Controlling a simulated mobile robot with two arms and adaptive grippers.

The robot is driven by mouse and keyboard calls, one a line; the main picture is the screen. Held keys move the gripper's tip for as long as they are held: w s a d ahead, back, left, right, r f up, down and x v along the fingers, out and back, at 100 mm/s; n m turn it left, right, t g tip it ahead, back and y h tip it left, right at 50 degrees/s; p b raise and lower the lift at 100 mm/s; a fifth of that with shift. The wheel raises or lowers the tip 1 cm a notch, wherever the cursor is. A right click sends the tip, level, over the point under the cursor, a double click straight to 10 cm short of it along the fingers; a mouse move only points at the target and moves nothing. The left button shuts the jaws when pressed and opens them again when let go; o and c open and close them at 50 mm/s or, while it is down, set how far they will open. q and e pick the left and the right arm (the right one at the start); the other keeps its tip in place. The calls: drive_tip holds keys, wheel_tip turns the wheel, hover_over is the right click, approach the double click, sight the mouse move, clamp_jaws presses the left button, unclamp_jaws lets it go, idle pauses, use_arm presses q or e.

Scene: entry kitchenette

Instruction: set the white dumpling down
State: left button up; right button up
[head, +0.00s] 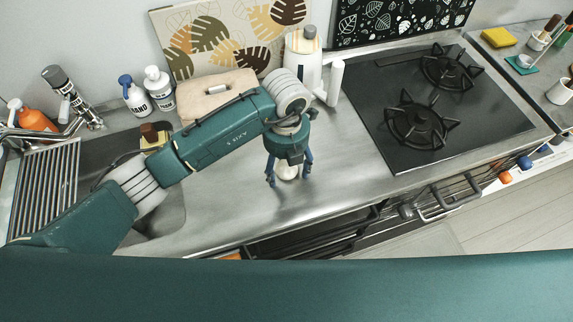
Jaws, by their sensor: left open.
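The white dumpling (287,172) is on the steel counter (345,165), seen between the fingers of my left gripper (288,180). The gripper points down over it, with one blue finger on each side and the jaws open. The gripper body hides the dumpling's upper part. I cannot tell whether a finger touches it. My right gripper is not in view.
A black hob (430,110) is at the right. The sink with a drying rack (45,190) is at the left. The counter right of the gripper is clear.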

sight(286, 165)
use_arm(q)
drive_tip(key=c, duration=1.4)
drive_tip(key=shift+r, duration=0.1)
drive_tip(key=shift+w+r, duration=0.1)
drive_tip(key=shift+r, duration=0.5)
wheel_tip(286, 165, up, 19)
drive_tip(key=b, duration=0.3)
drive_tip(key=s+a+f+m, duration=0.1)
drive_tip(key=s+a+m, duration=0.2)
drive_tip(key=a+m, duration=0.3)
drive_tip(key=s+a+f+m, duration=0.2)
drive_tip(key=a+m, duration=0.4)
drive_tip(key=m, duration=1)
drive_tip(key=s+a+f+m, duration=0.1)
drive_tip(key=s+a+m, duration=0.3)
drive_tip(key=a+m, duration=0.3)
drive_tip(key=shift+s+f+m, duration=0.2)
drive_tip(key=shift+m, duration=0.95)
drive_tip(key=shift+s+f+m, duration=0.2)
drive_tip(key=shift+m, duration=0.95)
drive_tip(key=shift+d, duration=0.1)
